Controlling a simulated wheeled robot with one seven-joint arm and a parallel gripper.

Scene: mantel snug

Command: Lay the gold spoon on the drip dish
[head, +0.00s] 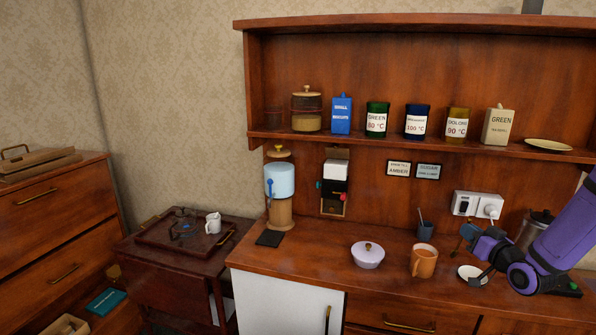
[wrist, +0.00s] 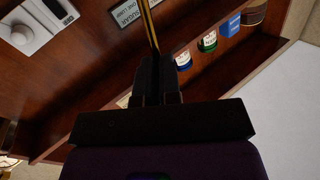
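A small white dish (head: 467,273), which looks like the drip dish, sits on the counter to the right of the orange mug, partly hidden by my dark gripper parts. In the wrist view my gripper (wrist: 156,75) has its fingers close together on a thin gold strip, the gold spoon (wrist: 152,30), which extends beyond the fingertips. The spoon's far end is out of that view. In the head view the spoon cannot be made out clearly. My purple arm comes in from the right, with the gripper close to the dish and apparently above the counter.
A steel canister (head: 533,233) is behind my arm. A white socket unit (head: 478,205) is on the back panel. The counter's front left is clear.

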